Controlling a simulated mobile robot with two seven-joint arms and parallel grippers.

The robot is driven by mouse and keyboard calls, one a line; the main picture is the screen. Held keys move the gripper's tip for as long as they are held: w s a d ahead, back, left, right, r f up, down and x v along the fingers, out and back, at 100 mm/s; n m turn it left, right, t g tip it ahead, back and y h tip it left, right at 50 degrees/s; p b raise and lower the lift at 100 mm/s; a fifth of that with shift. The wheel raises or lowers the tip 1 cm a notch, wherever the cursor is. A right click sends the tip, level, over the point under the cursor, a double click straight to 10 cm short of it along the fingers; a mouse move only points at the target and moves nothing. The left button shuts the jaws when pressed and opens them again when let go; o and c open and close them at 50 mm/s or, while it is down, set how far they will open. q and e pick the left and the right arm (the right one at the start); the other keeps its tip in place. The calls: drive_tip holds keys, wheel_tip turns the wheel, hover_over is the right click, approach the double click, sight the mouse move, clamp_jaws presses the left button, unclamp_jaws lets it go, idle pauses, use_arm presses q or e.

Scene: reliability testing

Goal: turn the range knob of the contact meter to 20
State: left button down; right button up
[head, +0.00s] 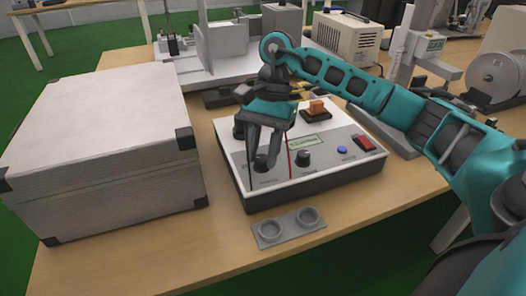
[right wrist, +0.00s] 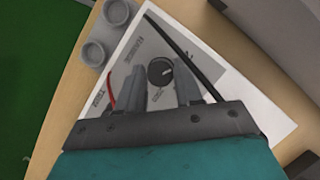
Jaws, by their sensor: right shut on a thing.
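The contact meter (head: 324,178) is a white-topped box with a dark base, a small green display (head: 303,141) and two black knobs on its panel. My right gripper (head: 263,156) comes down over the left black knob (head: 262,164) and is shut on it. In the right wrist view the knob (right wrist: 160,72) shows between the fingertips, with a pale pointer mark. The other black knob (head: 303,158) stands free to its right. The panel lettering is too small to read, so I cannot tell the setting. My left gripper is not in view.
A large grey case (head: 100,150) stands close on the left. A grey plate with two round cups (head: 289,227) lies in front of the meter. Thin black and red leads cross the panel beside the gripper.

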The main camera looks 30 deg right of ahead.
idle(0.3)
drive_tip(key=o, duration=1)
drive_tip(key=p+v, duration=0.2)
drive_tip(key=v, duration=1.1)
drive_tip(key=shift+p, duration=0.4)
